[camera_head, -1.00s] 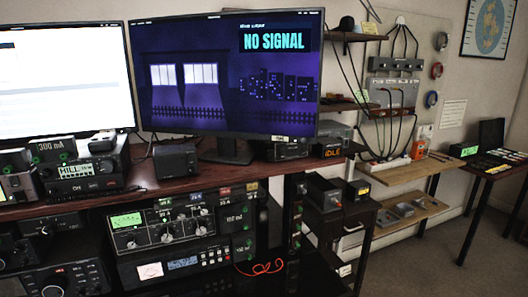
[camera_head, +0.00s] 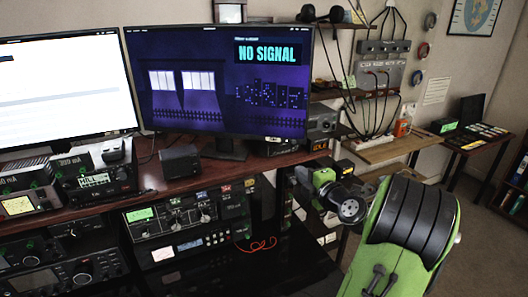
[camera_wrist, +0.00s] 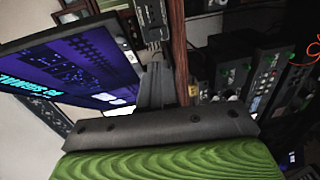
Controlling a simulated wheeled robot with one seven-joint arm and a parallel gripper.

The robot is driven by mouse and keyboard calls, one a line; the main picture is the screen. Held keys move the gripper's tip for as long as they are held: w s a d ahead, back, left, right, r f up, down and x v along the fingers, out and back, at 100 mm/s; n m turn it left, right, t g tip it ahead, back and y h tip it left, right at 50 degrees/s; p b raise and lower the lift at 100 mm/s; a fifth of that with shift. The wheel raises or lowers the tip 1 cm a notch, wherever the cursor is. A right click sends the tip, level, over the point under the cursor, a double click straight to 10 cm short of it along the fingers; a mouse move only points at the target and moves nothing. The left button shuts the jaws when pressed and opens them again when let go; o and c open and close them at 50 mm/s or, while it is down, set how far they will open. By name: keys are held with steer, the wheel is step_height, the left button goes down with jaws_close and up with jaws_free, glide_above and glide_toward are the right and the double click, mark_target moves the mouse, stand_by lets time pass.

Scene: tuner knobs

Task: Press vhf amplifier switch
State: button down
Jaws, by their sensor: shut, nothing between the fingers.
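I cannot tell which device is the vhf amplifier, and its switch is too small to make out. Candidates include the black unit with a green meter and knobs (camera_head: 172,220) on the shelf under the desk, and the black unit with a green HILL display (camera_head: 107,183) on the desk. My gripper (camera_wrist: 160,125) shows as a dark grey bar with green behind it along the bottom of the wrist view. It is shut and empty, and touches none of the devices. In the head view, my green and black arm comes in from the lower right.
A large monitor (camera_head: 225,85) reads NO SIGNAL, and a white-screen monitor (camera_head: 60,90) stands left of it. The dark red desk (camera_head: 215,172) runs below them. Small shelves with cables and a grey box (camera_head: 380,78) are at the right. An orange cable (camera_head: 258,244) lies on the lower black surface.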

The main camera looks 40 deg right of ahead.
mark_target(275, 153)
steer(key=shift+f, duration=0.1)
steer(key=p+x, duration=0.4)
steer(key=x, duration=1)
